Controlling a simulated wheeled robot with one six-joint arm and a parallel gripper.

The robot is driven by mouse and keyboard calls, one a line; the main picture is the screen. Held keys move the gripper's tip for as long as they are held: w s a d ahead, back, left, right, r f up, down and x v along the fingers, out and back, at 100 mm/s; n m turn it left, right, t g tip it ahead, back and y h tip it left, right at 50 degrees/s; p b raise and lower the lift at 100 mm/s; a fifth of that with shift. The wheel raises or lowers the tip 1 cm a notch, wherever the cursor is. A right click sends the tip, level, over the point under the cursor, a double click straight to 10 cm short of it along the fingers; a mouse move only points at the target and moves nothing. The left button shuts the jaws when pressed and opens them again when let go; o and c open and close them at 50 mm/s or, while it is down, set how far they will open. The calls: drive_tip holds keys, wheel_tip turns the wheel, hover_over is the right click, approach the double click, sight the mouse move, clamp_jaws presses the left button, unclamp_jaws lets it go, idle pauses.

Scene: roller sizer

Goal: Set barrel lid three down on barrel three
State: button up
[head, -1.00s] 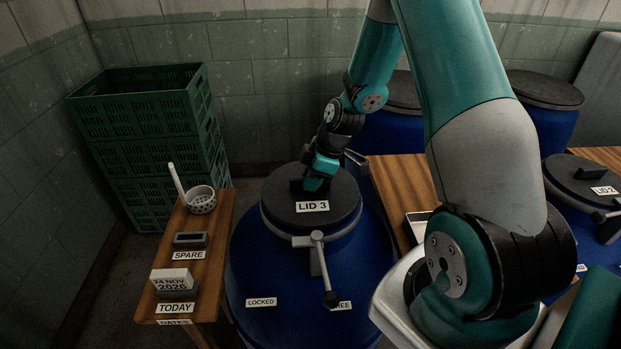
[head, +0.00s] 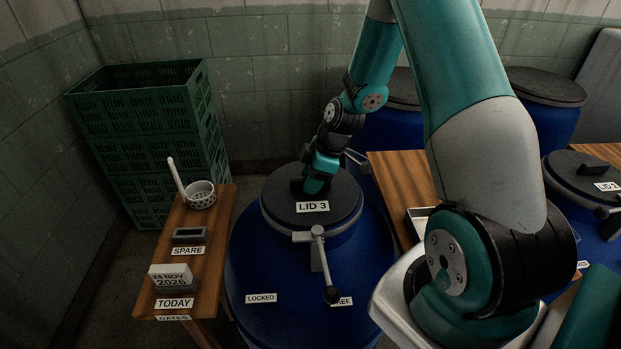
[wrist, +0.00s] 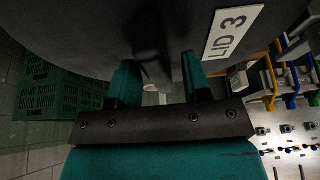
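Lid three (head: 285,211) is a dark round disc with a "LID 3" label, lying on top of the blue barrel three (head: 262,275). It looks level; the exact fit at the rim is hard to tell. My gripper (head: 316,188) is down at the lid's top handle. In the wrist view my gripper (wrist: 160,80) has its two fingers apart, on either side of the dark handle (wrist: 152,45), with a gap visible on the right. The grey clamp lever (head: 319,255) on the barrel's front points down, close to the "FREE" label (head: 342,301).
A narrow wooden bench (head: 222,215) on the left holds a white strainer cup (head: 201,195), a spare block (head: 189,235) and a date block (head: 172,278). Green crates (head: 140,110) stack behind it. Barrel two's lid (head: 590,172) is at the right. Other barrels stand behind.

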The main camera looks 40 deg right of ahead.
drive_tip(key=shift+r, duration=0.3)
drive_tip(key=b+v, duration=0.1)
drive_tip(key=v, duration=1.1)
drive_tip(key=s+a+r+m+g, duration=0.1)
drive_tip(key=s+a+r, duration=0.25)
drive_tip(key=a, duration=0.55)
drive_tip(key=s+a+r+m, duration=0.1)
drive_tip(key=s+a+r, duration=0.25)
drive_tip(key=a, duration=0.55)
drive_tip(key=s+a+r+m, duration=0.1)
drive_tip(key=s+a, duration=0.3)
drive_tip(key=s, duration=0.2)
drive_tip(key=s+a+r+m+g, duration=0.1)
drive_tip(key=s+a+r, duration=0.1)
drive_tip(key=s+a, duration=0.2)
drive_tip(key=s, duration=0.2)
drive_tip(key=shift+s+y, duration=0.3)
drive_tip(key=shift+s, duration=0.1)
drive_tip(key=shift+a+r, duration=0.1)
drive_tip(key=shift+r, duration=0.05)
